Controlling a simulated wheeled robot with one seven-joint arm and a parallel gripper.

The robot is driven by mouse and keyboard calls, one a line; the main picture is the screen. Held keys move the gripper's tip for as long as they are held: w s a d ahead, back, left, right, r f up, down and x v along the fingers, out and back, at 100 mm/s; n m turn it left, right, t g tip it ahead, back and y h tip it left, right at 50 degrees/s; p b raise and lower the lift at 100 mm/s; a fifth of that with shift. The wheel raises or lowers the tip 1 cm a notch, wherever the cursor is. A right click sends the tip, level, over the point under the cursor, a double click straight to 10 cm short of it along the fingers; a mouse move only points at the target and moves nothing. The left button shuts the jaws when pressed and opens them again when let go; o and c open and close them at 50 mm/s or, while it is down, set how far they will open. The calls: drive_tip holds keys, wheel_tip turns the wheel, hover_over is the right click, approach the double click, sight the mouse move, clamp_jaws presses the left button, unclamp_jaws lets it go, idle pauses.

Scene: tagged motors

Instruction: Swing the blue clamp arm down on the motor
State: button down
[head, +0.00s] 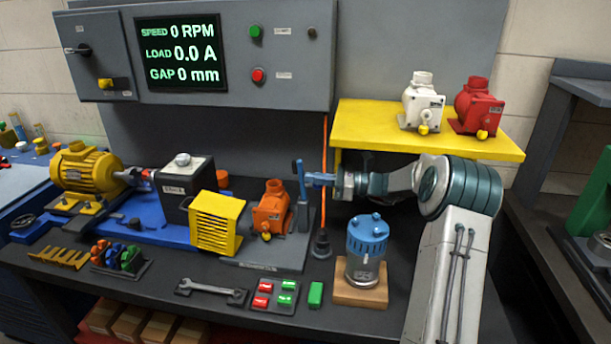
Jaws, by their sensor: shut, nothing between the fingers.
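The blue clamp arm (300,179) stands upright on a grey post at the right side of a grey fixture plate (262,256). An orange motor (272,209) with a yellow knob sits on that plate, just left of the clamp arm. My gripper (311,179) comes in from the right, level with the clamp arm's upper part. Its blue fingers are shut and empty, with the tips close to the arm's right side; I cannot tell whether they touch it.
A blue motor (367,242) stands on a wooden block (361,292) below my arm. A yellow shelf (433,139) bears a white motor (421,105) and a red motor (476,108). A yellow guard (217,224) stands left of the orange motor. A wrench (211,291) lies in front.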

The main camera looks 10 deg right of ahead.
drive_tip(key=shift+w+a+r+p, duration=0.2)
drive_tip(key=shift+w+r+p, duration=0.1)
drive_tip(key=shift+p, duration=0.05)
drive_tip(key=shift+a, duration=0.2)
drive_tip(key=b+v, duration=0.2)
drive_tip(key=v, duration=1.1)
drive_tip(key=shift+s+d, duration=0.25)
drive_tip(key=shift+d, duration=0.1)
drive_tip(key=shift+a+f, duration=0.1)
